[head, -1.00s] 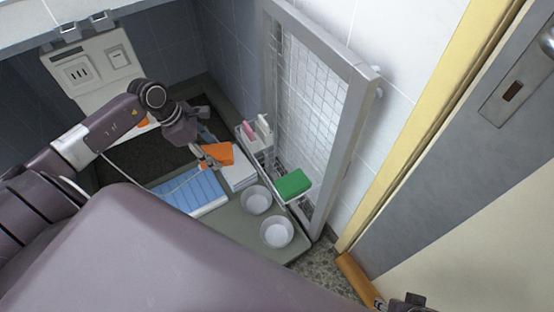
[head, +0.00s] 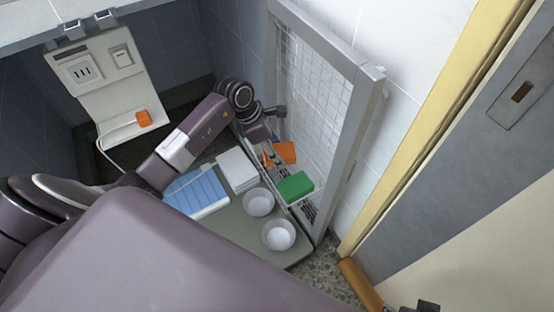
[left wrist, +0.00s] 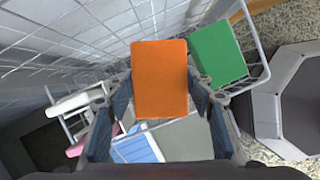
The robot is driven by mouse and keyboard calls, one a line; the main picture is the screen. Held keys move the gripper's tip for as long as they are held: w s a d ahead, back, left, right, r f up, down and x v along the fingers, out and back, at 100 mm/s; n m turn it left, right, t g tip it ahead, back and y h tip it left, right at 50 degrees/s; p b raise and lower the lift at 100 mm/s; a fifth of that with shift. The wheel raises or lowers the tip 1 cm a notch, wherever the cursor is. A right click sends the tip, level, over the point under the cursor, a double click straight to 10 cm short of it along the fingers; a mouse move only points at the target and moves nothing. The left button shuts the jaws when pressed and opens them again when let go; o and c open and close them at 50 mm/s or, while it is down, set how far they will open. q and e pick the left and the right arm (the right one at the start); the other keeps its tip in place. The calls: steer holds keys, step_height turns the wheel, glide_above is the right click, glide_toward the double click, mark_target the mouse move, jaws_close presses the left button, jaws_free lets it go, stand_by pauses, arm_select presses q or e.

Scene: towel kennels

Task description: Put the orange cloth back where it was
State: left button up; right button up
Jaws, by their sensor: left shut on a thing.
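The orange cloth (head: 284,152) is a folded block. My left gripper (head: 267,154) is shut on it; in the left wrist view the cloth (left wrist: 160,78) sits between the two fingers (left wrist: 162,88). It is at the wire rack on the mesh gate, just behind the green cloth (head: 295,187). The green cloth lies in the rack and also shows to the right of the orange one in the left wrist view (left wrist: 218,54). I cannot tell whether the orange cloth touches the rack floor. My right gripper is not seen.
The mesh gate (head: 373,95) stands along the right side. Two pale bowls, one nearer (head: 278,236) and one farther (head: 258,203), sit on the green-grey surface. A white folded stack (head: 237,169) and a blue towel (head: 190,192) lie beside them. A socket panel (head: 112,92) hangs on the wall.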

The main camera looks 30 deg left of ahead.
arm_select(q)
step_height(320, 180, down, 4)
steer(key=shift+r+b, duration=0.25)
steer(key=shift+b, duration=0.1)
steer(key=shift+f, duration=0.5)
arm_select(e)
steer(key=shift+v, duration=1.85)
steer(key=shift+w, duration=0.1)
arm_select(q)
steer(key=shift+f, duration=0.15)
steer(key=o, duration=1.1)
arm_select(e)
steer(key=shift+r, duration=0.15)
arm_select(q)
steer(key=shift+a+r, duration=0.1)
steer(key=shift+r, duration=0.25)
steer(key=p+v, duration=0.2)
steer(key=v, duration=0.9)
steer(key=shift+r, duration=0.25)
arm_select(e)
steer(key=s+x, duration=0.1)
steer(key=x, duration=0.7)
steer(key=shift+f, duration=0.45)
